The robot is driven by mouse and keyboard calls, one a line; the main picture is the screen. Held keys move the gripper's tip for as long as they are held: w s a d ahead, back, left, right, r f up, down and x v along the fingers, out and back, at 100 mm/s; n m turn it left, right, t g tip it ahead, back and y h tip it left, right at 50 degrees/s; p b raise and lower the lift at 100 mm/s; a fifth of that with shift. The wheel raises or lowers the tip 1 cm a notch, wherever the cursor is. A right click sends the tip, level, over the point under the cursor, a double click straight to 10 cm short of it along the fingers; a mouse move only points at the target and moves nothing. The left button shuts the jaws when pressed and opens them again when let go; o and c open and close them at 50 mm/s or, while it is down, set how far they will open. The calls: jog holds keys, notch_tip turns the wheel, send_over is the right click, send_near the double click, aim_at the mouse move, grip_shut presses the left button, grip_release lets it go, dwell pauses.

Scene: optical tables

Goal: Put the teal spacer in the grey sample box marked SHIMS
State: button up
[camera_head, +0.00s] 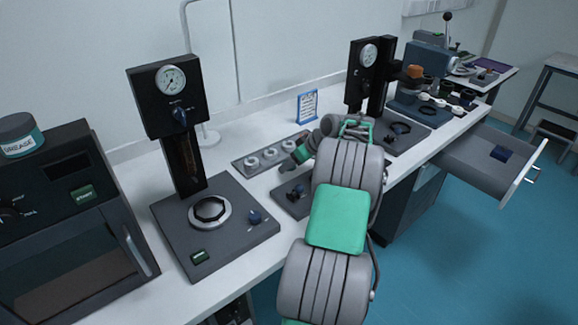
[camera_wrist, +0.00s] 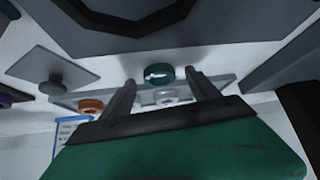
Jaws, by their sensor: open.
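The teal spacer (camera_wrist: 159,75), a small ring with a pale centre, shows in the wrist view near the edge of a grey plate. My gripper (camera_wrist: 162,79) is open, with one finger on each side of the spacer in the picture. I cannot tell how far the fingertips are from it or whether they touch it. In the head view my gripper (camera_head: 287,167) is low over the bench beside the grey plate, partly hidden by my arm. The teal spacer cannot be made out there. I see no box with a readable SHIMS mark.
The grey plate (camera_head: 240,166) holds several pale rings. An orange ring (camera_wrist: 90,105) lies near it in the wrist view. A gauge press (camera_head: 168,95) stands left, another (camera_head: 364,75) behind. A blue-framed sign (camera_head: 307,106) stands at the back. An open drawer (camera_head: 470,160) juts out right.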

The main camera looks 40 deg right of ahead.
grip_shut()
dwell(0.5)
jog(key=shift+r, duration=0.1)
